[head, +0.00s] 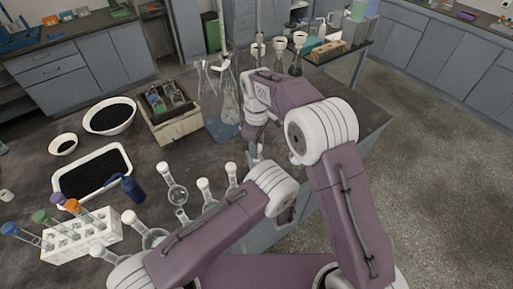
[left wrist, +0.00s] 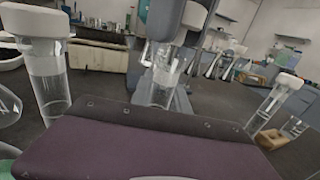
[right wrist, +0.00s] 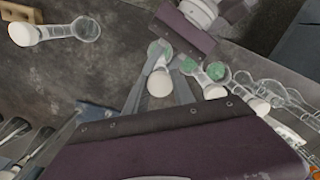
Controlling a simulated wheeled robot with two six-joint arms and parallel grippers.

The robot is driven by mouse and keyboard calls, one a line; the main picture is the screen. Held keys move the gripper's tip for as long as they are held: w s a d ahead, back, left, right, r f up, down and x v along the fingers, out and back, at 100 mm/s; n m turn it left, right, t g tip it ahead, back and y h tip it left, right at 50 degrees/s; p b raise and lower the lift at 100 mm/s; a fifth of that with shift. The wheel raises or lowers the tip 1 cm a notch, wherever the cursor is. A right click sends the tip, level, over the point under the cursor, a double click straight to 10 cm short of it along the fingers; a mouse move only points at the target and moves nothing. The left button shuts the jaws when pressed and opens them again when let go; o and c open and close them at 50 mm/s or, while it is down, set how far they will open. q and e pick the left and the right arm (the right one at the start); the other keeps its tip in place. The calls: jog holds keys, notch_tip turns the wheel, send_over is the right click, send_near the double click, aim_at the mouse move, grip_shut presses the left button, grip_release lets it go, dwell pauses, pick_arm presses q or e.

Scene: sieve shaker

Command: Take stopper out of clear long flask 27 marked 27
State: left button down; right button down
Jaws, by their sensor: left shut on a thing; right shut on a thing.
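My right gripper (head: 254,156) points down over the front part of the bench. In the right wrist view its two fingers (right wrist: 158,96) are shut on a white stopper (right wrist: 160,83), with a clear flask neck (right wrist: 156,62) beyond it. In the left wrist view the clear glass neck (left wrist: 156,88) stands just below my right gripper. The stopper appears still at the neck; I cannot tell whether it is seated. My left gripper is close to this flask, but its fingers are hidden behind its purple wrist housing. The mark 27 is not readable.
Several white-stoppered flasks (head: 174,186) stand nearby at the left. A white rack (head: 82,240) holds coloured-capped tubes. Tall glassware (head: 229,108) stands behind.

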jog(key=shift+r, duration=2.05)
pick_arm(q)
jog(key=c, duration=1.2)
grip_release()
